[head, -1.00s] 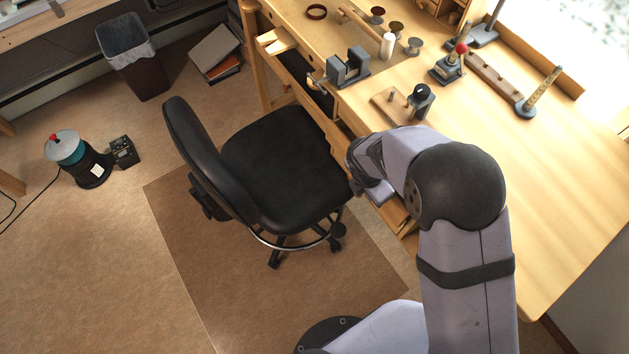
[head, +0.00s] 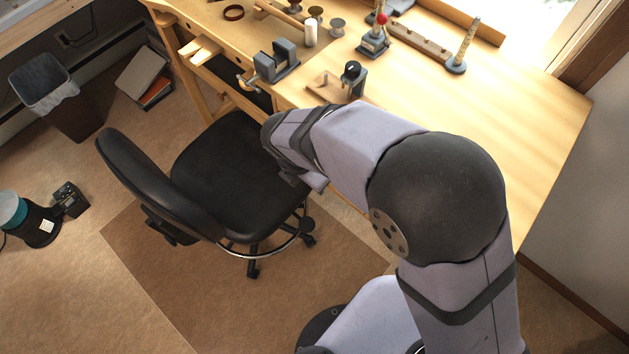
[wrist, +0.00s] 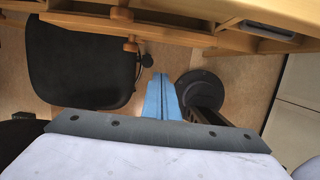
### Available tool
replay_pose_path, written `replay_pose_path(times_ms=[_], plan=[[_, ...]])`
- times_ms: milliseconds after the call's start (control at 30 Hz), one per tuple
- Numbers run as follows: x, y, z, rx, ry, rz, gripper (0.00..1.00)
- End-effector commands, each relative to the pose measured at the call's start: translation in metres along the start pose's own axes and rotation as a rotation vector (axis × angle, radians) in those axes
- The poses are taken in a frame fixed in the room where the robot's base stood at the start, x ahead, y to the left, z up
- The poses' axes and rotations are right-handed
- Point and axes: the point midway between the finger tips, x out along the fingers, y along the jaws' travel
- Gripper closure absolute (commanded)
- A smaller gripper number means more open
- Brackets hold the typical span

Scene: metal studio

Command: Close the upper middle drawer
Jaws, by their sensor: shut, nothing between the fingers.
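The wooden bench (head: 500,150) runs along the right side of the head view. My arm covers most of its drawer fronts there. In the wrist view, wooden drawer fronts with round knobs (wrist: 122,14) cross the top of the picture. One drawer part (wrist: 268,32) at the upper right shows a dark grey recess. I cannot tell for sure which is the upper middle drawer or how far it stands out. My gripper (wrist: 162,82) shows as blue fingers, shut and empty, below the drawer fronts and apart from them in the picture. In the head view it is hidden.
A black office chair (head: 222,175) stands close to the bench, left of my arm. A vise (head: 275,62), spools and small tools stand on the bench top. A waste bin (head: 62,98) is at the far left. The floor mat (head: 165,290) is clear in front.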

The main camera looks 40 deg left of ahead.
Motion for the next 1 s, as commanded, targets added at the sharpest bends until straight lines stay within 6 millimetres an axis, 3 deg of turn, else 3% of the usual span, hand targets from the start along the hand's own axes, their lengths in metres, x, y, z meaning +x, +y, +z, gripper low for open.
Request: replay_pose_path(times_ms=[133, 300, 533, 733, 1000], plan=[[-0.004, 0.0, 0.0, 0.0, 0.001, 0.001, 0.98], [0.003, 0.0, -0.003, -0.009, -0.012, -0.013, 0.57], [0.042, 0.001, -0.017, -0.052, -0.137, -0.094, 0.56], [0.077, 0.014, -0.026, -0.078, -0.393, -0.155, 0.56], [0.084, 0.05, -0.04, -0.045, -0.76, -0.087, 0.56]])
